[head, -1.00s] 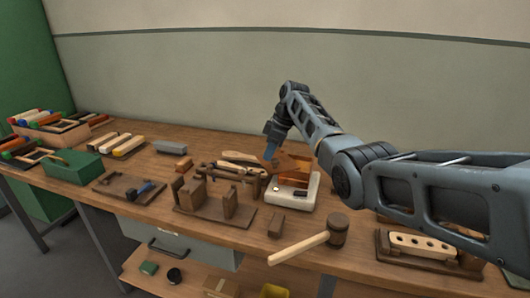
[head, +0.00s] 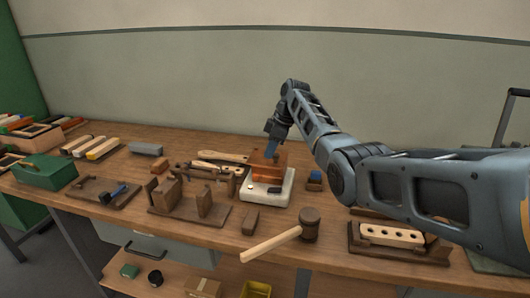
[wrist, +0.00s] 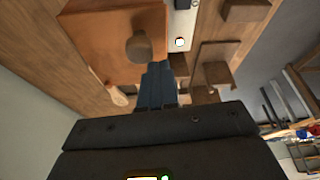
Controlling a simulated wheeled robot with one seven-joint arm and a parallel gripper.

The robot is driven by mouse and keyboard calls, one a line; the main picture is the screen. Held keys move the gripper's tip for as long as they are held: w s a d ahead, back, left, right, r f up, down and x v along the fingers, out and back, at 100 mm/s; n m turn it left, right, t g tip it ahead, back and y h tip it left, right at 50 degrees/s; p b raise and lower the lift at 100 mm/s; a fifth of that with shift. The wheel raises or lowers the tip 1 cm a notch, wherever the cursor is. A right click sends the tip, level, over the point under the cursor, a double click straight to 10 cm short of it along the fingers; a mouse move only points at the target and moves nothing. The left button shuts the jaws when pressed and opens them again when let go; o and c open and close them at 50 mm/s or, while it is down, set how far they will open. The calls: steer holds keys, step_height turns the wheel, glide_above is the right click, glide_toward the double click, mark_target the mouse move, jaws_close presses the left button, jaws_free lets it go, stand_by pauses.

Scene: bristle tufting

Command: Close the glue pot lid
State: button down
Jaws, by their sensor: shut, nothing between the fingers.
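The copper-coloured glue pot (head: 264,174) stands on a white base (head: 283,193) near the middle of the bench. Its lid (head: 262,157) looks roughly level over the pot; I cannot tell whether it is fully seated. In the wrist view the lid (wrist: 95,35) is a broad orange-brown face with a rounded brown knob (wrist: 138,47). My gripper (head: 271,153) is shut and empty, its blue fingers pointing down at the lid. In the wrist view the fingertips (wrist: 158,70) are close beside the knob; contact is unclear.
A wooden mallet (head: 275,240) lies in front of the base. A wooden jig with upright blocks (head: 190,208) stands to the left.

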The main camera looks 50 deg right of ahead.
steer(key=shift+s+d, duration=0.1)
steer(key=shift+d, duration=0.25)
steer(key=shift+s+d, duration=0.1)
steer(key=shift+d, duration=0.15)
steer(key=shift+a, duration=0.1)
